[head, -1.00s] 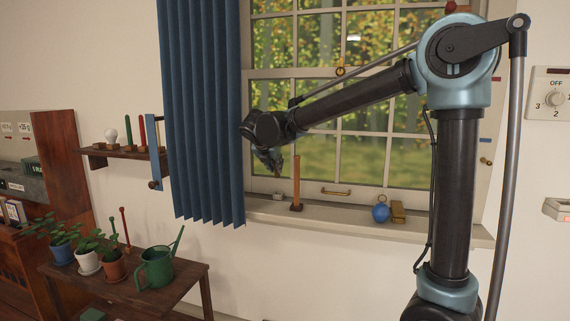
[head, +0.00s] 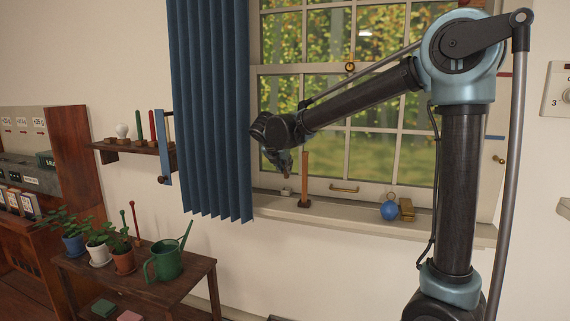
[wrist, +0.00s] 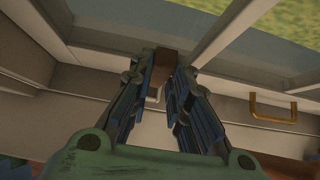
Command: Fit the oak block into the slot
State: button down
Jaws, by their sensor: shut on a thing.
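My gripper (head: 284,168) points down over the left part of the window sill, close to the left of an upright wooden stick (head: 305,178). In the wrist view, its two fingers (wrist: 165,68) are closed around a small brown wooden block (wrist: 164,57), which looks like the oak block. The fingers hide its sides and much of its length. In the head view, only a small brownish tip shows at the fingers. I cannot make out the slot. A small pale-grey piece lies on the sill below the gripper, partly hidden.
A blue ball (head: 389,211) and a brass-coloured block (head: 407,209) sit further right on the sill. A blue curtain (head: 212,120) hangs just left of my gripper. A bench (head: 195,277) with potted plants and a green watering can (head: 165,262) stands lower left.

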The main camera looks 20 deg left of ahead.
aim_at(286, 175)
jog(key=shift+f, duration=1.75)
jog(key=shift+f, duration=1.65)
dwell(0.6)
jog(key=c, duration=1.4)
grip_release()
jog(key=shift+s+r, duration=0.1)
jog(key=shift+s, duration=0.05)
jog(key=v, duration=1.1)
jog(key=shift+s+r, duration=0.25)
